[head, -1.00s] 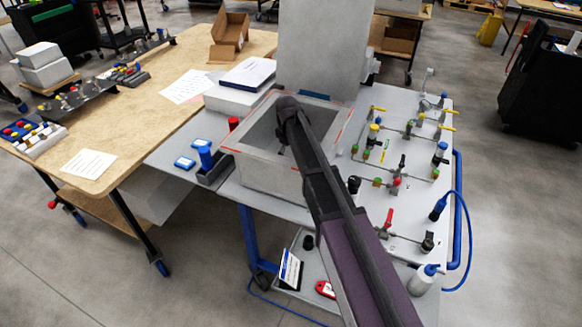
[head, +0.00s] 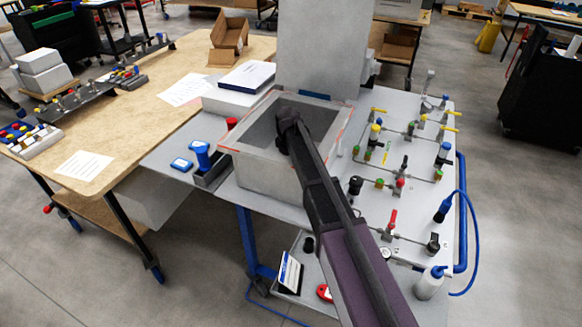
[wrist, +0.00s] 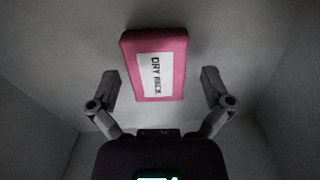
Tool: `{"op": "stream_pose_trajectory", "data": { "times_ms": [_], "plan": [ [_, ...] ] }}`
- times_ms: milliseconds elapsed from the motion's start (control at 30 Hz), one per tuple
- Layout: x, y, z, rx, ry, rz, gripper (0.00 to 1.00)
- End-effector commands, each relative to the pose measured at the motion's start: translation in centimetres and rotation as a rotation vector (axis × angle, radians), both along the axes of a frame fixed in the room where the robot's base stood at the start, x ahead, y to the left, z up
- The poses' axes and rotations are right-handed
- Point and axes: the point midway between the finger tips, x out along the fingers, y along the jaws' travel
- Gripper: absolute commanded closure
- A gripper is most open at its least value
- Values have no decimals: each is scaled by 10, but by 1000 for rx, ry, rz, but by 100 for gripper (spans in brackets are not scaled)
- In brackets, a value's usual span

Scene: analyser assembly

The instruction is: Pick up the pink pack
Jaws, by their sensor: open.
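The pink pack (wrist: 180,65) shows in the wrist view, with a white label reading "DRY PACK". It lies inside the grey box, against a plain grey surface. My gripper (wrist: 158,80) is open, with one finger on each side of the pack's lower part and a visible gap on both sides. The pack's upper part extends beyond the fingertips in the picture. In the head view my arm reaches into the open grey box (head: 262,172). The pack and my fingers are hidden there by the arm and the box walls.
The box's raised lid (head: 322,45) stands behind my arm. Grey walls (wrist: 45,100) enclose the gripper on both sides. Right of the box is a panel with valves and fittings (head: 400,180).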

Motion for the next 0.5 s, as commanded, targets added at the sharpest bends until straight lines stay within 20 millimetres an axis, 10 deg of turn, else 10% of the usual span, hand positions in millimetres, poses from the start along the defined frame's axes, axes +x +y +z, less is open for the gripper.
{"op": "stream_pose_trajectory", "data": {
  "times_ms": [267, 500],
  "plan": [
    [0, 0, 0, 0, 0, 0, 3],
    [0, 0, 0, 0, 0, 1, 74]
  ]
}}
